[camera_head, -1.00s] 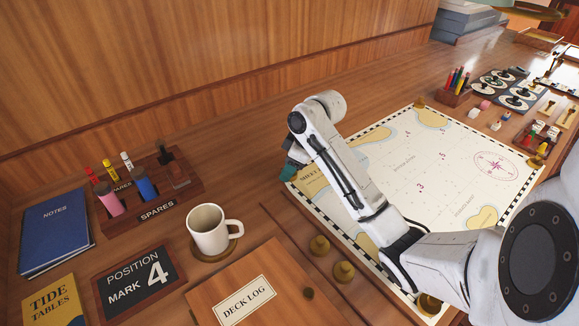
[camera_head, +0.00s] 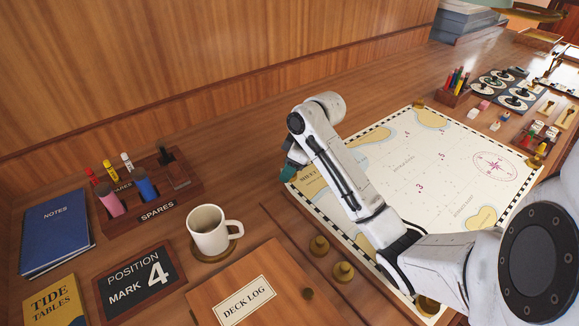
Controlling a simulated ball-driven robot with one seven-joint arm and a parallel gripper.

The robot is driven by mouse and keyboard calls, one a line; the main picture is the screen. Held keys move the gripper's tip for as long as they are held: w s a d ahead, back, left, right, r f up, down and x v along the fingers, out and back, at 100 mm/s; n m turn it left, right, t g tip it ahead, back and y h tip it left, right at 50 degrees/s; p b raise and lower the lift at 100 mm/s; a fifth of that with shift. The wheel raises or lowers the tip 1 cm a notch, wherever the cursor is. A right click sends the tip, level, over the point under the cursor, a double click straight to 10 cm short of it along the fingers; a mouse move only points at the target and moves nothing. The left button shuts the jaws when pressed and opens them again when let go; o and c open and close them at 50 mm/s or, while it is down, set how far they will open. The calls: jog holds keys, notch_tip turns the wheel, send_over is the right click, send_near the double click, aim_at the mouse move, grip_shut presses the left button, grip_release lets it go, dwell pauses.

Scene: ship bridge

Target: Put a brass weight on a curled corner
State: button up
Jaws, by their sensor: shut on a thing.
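The chart (camera_head: 405,185) lies on the desk, partly covered by my arm. Brass weights stand at its far corner (camera_head: 418,104), right corner (camera_head: 541,151) and near corner (camera_head: 428,305). My gripper (camera_head: 292,166) is at the chart's left corner, mostly hidden behind my forearm; only a teal part shows. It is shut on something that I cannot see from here. Whether that corner is curled or flat is hidden too.
A white mug (camera_head: 211,230) on a coaster, the deck log (camera_head: 250,298) and a spares rack (camera_head: 150,195) stand to the left. A pencil holder (camera_head: 453,92) and small blocks (camera_head: 484,105) stand beyond the chart. The wooden back wall (camera_head: 200,70) bounds the desk.

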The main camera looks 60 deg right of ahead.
jog(key=shift+f, duration=0.4)
dwell(0.8)
jog(key=o, duration=1.3)
jog(key=p+v, duration=0.2)
jog(key=v, duration=0.8)
jog(key=shift+s+r, duration=0.2)
jog(key=shift+r, duration=0.2)
